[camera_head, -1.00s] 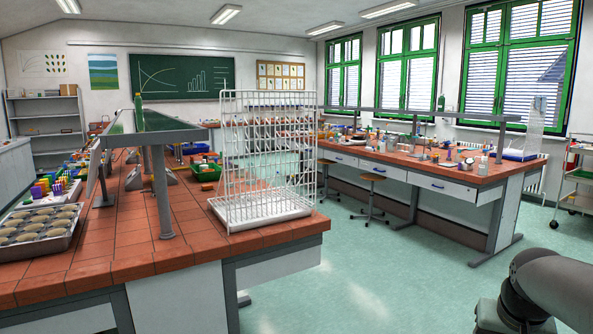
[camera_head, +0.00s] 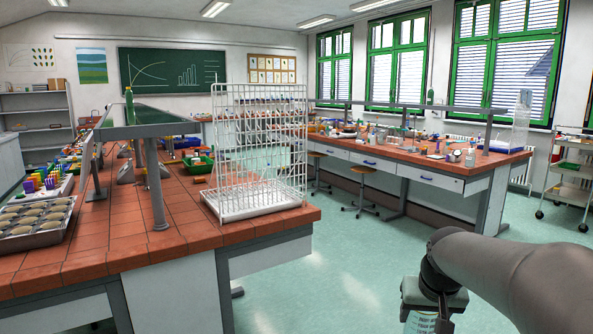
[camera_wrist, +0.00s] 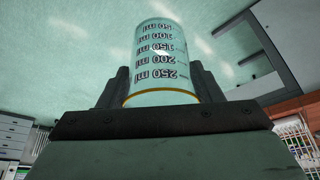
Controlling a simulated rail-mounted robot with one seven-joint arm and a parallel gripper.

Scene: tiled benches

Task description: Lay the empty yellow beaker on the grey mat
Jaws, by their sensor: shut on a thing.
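A clear beaker (camera_wrist: 160,62) with black volume marks and a yellow band at one end sits between my gripper's fingers in the wrist view. I see through it to the floor, and no contents show. My gripper (camera_wrist: 162,88) is shut on it, one dark finger on each side. In the head view my gripper (camera_head: 434,298) is at the lower right, over the open floor in front of the benches. Part of the beaker (camera_head: 421,322) shows below it, cut off by the frame's edge. I cannot make out a grey mat in either view.
A red-tiled bench (camera_head: 110,240) fills the left, with a white wire rack (camera_head: 262,150) near its right end and a tray of round items (camera_head: 35,222). Another cluttered bench (camera_head: 420,153) stands under the windows. A trolley (camera_head: 568,185) is far right.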

